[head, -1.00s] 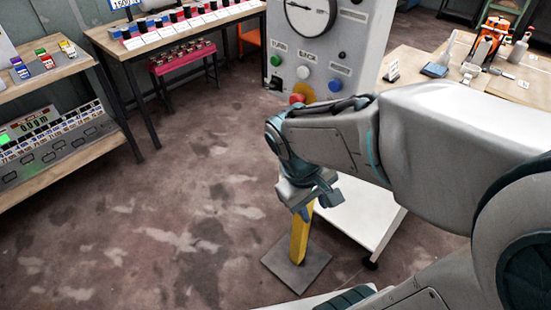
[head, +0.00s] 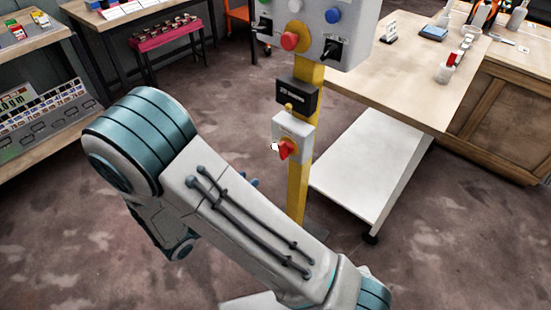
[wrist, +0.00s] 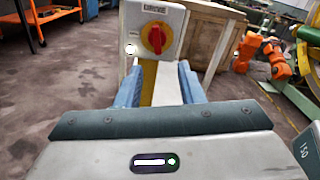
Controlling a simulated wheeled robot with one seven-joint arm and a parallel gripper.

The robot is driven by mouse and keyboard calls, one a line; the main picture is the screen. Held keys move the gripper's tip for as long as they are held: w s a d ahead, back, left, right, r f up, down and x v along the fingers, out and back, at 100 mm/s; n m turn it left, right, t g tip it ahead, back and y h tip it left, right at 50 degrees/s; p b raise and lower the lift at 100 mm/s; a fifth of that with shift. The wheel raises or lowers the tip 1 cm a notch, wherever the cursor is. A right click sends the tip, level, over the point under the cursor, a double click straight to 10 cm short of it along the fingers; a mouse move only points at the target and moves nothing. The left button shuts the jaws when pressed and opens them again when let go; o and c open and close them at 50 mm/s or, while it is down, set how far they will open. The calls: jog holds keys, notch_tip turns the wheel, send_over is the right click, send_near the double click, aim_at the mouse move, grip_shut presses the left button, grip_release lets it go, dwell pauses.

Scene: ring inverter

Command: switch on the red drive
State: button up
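A grey switch box with a red rotary handle (head: 285,148) on a yellow disc is mounted low on the yellow post (head: 299,190). The red handle also shows in the wrist view (wrist: 156,37), looking close to upright there. My gripper (wrist: 160,72) is open and empty, its two blue fingers apart below the switch box in the picture, with the yellow post seen between them. The fingers look short of the box, not touching it. In the head view my arm hides nearly all of the gripper, left of the post.
A white low shelf (head: 370,165) and wooden table (head: 410,90) stand right of the post. Open floor lies left.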

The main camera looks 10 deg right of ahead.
aim_at(280, 151)
jog(key=b+x, duration=0.1)
jog(key=x, duration=1.2)
jog(key=shift+w, duration=0.35)
jog(key=shift+f, duration=0.1)
grip_shut()
